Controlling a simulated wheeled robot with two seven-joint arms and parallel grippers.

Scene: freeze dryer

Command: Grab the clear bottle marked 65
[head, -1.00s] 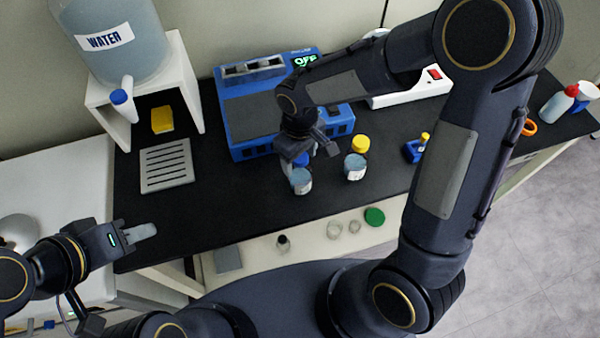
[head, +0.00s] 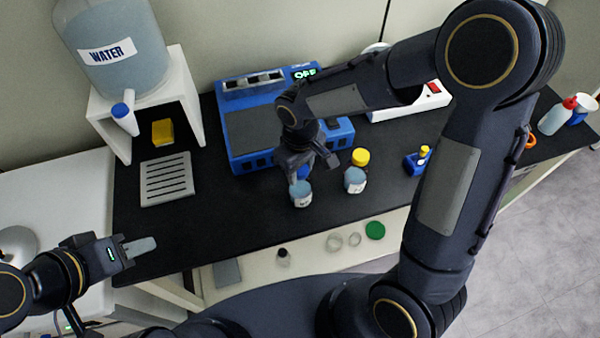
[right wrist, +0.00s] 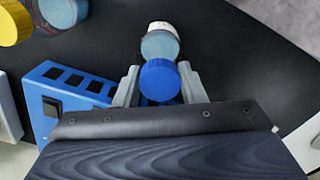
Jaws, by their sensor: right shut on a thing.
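A small clear bottle with pale blue contents (head: 301,194) stands on the black bench in front of the blue machine. Its label is too small to read. It also shows in the right wrist view (right wrist: 160,43). My right gripper (head: 303,168) is just behind it and, in the right wrist view, shut on a blue cap (right wrist: 160,82). I cannot tell whether the cap touches the bottle. A similar bottle (head: 355,181) stands to its right, with a yellow cap (head: 360,157) behind it. My left gripper (head: 138,248) is empty near the bench's left front edge; its finger gap is unclear.
The blue machine (head: 250,125) stands close behind the right gripper. A grey slotted tray (head: 167,180) lies at left, below a water jug (head: 125,55) on a white stand (head: 190,95). The bench front between tray and bottles is clear.

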